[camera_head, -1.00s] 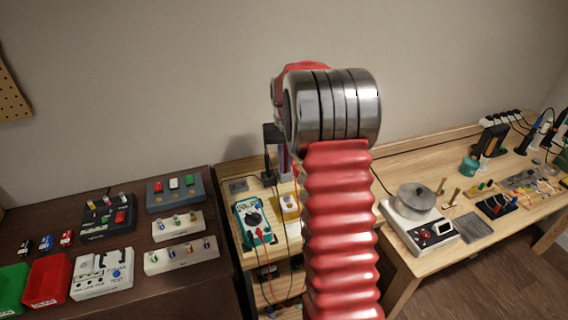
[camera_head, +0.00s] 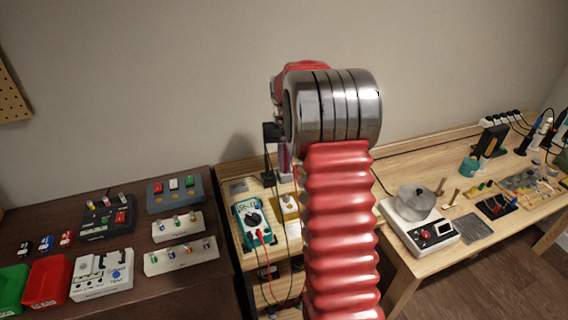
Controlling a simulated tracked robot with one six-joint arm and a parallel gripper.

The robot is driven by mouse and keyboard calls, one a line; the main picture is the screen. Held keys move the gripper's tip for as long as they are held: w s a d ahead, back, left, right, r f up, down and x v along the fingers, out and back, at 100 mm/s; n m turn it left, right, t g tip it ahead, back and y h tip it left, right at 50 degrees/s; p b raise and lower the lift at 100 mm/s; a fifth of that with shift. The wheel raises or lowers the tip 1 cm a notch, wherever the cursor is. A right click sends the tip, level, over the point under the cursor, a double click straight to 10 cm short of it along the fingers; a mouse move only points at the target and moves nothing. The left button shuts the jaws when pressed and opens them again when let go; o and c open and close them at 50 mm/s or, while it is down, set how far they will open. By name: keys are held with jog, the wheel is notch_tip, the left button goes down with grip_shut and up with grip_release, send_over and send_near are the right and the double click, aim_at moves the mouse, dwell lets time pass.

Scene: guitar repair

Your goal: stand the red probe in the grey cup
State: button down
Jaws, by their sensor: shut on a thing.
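My own red ribbed arm and its metal joint stand in the middle of the view and hide most of my gripper. Only a narrow part of my gripper (camera_head: 284,158) shows at the arm's left edge, low over the back of the middle bench. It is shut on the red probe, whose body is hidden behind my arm. The probe's thin red lead (camera_head: 297,185) hangs down beside the arm. The teal multimeter (camera_head: 252,222) lies to the lower left of it. I cannot make out the grey cup clearly; my arm may cover it.
A yellowish block (camera_head: 287,206) sits right of the multimeter, close to my arm. Loose leads hang over the bench's front. A dark table at left holds a red bin (camera_head: 46,281) and several small boards. The right bench carries a white device with a pot (camera_head: 416,202).

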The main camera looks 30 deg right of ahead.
aim_at(285, 147)
jog(key=shift+f, duration=0.3)
dwell(1.7)
jog(key=shift+r, duration=0.3)
dwell(0.7)
jog(key=c, duration=1.8)
grip_release()
jog(key=shift+o, duration=0.7)
jog(key=o, duration=0.3)
jog(key=shift+r, duration=0.15)
jog(key=shift+r, duration=3.35)
